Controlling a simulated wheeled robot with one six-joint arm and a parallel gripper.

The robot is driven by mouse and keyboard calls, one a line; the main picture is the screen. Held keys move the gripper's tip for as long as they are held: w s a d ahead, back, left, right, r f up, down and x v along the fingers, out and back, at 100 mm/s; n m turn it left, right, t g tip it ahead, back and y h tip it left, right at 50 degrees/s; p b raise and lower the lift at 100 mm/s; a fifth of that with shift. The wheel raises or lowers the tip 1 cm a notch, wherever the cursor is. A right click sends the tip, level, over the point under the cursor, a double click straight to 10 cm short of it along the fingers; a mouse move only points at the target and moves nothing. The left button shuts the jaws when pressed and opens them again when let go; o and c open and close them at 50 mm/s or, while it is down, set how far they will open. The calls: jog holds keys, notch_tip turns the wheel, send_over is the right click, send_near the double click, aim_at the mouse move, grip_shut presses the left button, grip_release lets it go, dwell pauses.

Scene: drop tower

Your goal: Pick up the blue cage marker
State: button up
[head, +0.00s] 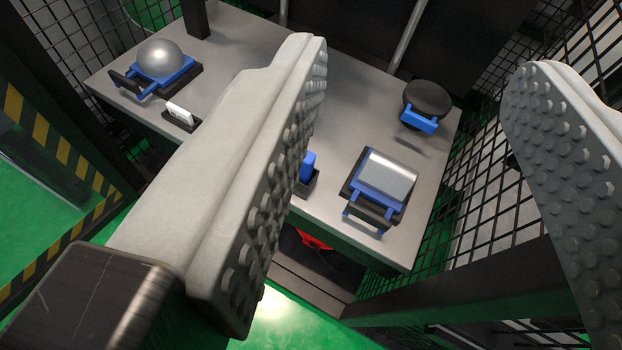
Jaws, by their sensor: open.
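A small blue upright piece (307,165), which looks like the blue cage marker, stands in a black holder (308,185) near the front edge of the grey table (345,110). Its left side is hidden behind the left finger of my gripper (420,65). My gripper is open wide and its pads are empty. The fingers look large in front of the table, and I see no contact with the marker.
A silver cylinder (388,172) on a blue cradle stands right of the marker. A dark disc (427,98) with a blue block is behind it. A silver sphere (160,58) and white marker (180,112) are at left. Black mesh (500,190) borders the right.

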jog(key=w+d+f+n+g+y, duration=0.1)
jog(key=w+f, duration=0.2)
jog(key=f, duration=0.5)
jog(key=w+f+y, duration=0.1)
jog(key=w+f, duration=0.2)
jog(key=f, duration=0.4)
jog(key=g+y, duration=0.2)
send_near(304, 173)
jog(key=shift+n, duration=0.4)
jog(key=x, duration=0.4)
jog(key=r+x, duration=0.1)
jog(key=x, duration=0.7)
jog(key=shift+w+r, duration=0.1)
jog(key=shift+w, duration=0.45)
jog(key=shift+c, duration=0.5)
grip_shut()
